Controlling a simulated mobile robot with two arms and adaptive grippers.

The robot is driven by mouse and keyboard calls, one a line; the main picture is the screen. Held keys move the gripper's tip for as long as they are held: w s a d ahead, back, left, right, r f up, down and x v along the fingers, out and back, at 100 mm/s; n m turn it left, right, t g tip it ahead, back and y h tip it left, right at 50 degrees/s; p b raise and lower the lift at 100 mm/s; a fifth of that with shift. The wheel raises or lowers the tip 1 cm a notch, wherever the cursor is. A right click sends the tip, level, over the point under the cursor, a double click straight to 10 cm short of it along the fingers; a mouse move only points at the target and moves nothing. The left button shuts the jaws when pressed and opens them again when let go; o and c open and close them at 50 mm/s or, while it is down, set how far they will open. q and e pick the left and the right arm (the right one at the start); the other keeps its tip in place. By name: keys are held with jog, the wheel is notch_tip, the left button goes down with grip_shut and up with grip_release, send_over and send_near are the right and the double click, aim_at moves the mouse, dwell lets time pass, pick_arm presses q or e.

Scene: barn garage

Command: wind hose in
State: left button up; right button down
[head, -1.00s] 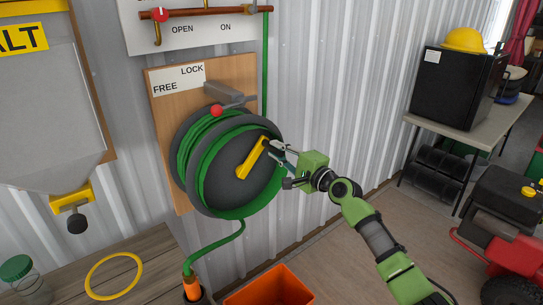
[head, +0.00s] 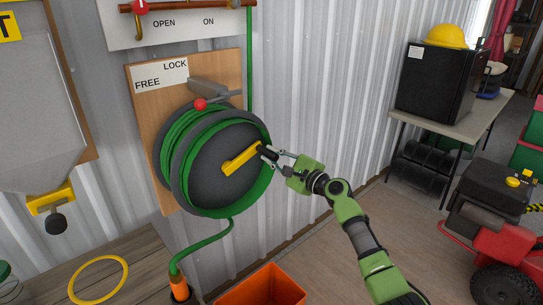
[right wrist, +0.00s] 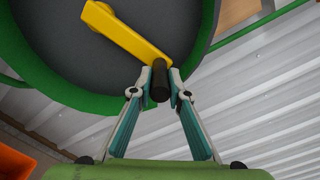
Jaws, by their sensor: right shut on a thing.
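The hose reel (head: 208,180) is a dark grey drum on a wooden board, with green hose (head: 185,135) wound on it. Its yellow crank (head: 240,159) points up and to the right. My right gripper (head: 275,157) is shut on the black crank handle (right wrist: 160,82), seen between the fingers in the right wrist view. The hose runs from the reel's bottom down to an orange nozzle (head: 179,287) in a dark holder. A lever with a red knob (head: 200,104) sits above the drum, below the FREE/LOCK label (head: 160,75). My left gripper is not in view.
An orange bin (head: 262,291) stands below the reel. A wooden bench (head: 135,265) with a yellow ring (head: 98,280) is at lower left. A table (head: 487,118) with a black cabinet and a red machine (head: 508,247) are at right. Floor right of my arm is open.

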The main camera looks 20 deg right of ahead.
jog(key=c, duration=1.9)
grip_release()
jog(key=shift+s+d, duration=0.1)
jog(key=v, duration=1.1)
jog(key=shift+s+d, duration=0.1)
jog(key=shift+s, duration=0.3)
jog(key=shift+f, duration=0.1)
